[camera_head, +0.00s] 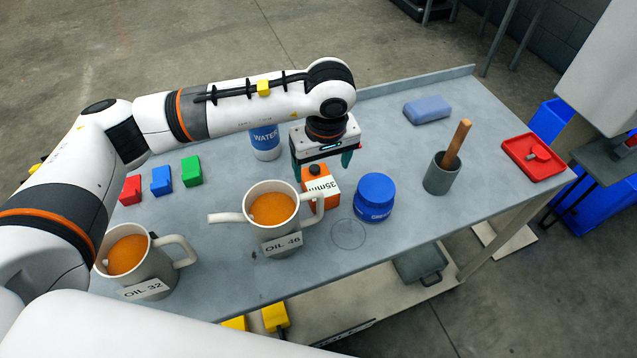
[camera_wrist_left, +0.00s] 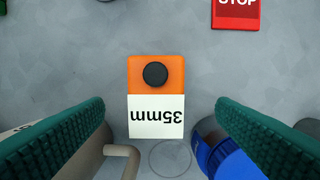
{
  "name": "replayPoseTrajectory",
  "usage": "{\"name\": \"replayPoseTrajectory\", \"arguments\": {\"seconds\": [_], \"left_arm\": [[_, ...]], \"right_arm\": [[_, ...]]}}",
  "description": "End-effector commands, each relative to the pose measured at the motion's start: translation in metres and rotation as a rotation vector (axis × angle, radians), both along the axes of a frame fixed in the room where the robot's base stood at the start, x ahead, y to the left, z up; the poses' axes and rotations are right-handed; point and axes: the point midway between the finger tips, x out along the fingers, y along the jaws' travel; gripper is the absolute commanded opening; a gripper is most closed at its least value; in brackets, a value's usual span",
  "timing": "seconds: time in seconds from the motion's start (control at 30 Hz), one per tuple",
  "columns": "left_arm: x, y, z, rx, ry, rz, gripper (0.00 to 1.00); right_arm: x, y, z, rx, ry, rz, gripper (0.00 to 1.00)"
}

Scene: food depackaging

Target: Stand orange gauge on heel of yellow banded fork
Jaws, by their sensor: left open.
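The orange gauge (camera_head: 316,180) is a block with a white "35mm" label and a dark round knob. It stands on the grey table between a mug and a blue jar. In the left wrist view the gauge (camera_wrist_left: 156,75) is centred ahead of the jaws. My left gripper (camera_head: 321,166) is open just above and behind the gauge, its green-padded fingers spread wide with nothing between them. I cannot make out a fork for certain; two yellow pieces (camera_head: 275,317) show low by the table's front edge, partly cut off. My right gripper is out of view.
The OIL 46 mug (camera_head: 283,244) and blue jar (camera_head: 375,198) flank the gauge closely. The OIL 32 mug (camera_head: 148,288) stands front left. A WATER bottle (camera_head: 265,143) is behind. A red STOP item (camera_wrist_left: 236,12) lies beyond the gauge.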

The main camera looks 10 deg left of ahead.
Motion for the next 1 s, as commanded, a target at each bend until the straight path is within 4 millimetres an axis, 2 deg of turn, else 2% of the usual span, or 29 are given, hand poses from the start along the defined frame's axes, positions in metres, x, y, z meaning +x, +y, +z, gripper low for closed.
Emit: {"name": "replayPoseTrajectory", "arguments": {"seconds": [0.17,0.33,0.5,0.77,1.0], "left_arm": [[0.000,0.001,-0.011,0.000,0.001,0.001,0.80],[-0.001,0.004,-0.035,0.001,0.006,0.000,0.80],[0.002,0.005,-0.056,-0.001,0.001,0.000,0.80],[0.002,0.005,-0.059,-0.001,0.000,-0.001,0.80],[0.002,0.005,-0.059,-0.001,0.000,-0.001,0.42]], "right_arm": [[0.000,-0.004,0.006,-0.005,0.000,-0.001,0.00],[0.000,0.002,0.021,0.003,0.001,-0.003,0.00],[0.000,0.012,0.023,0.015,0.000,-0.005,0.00],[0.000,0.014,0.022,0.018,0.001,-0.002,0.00],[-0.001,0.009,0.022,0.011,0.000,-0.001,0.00]]}}
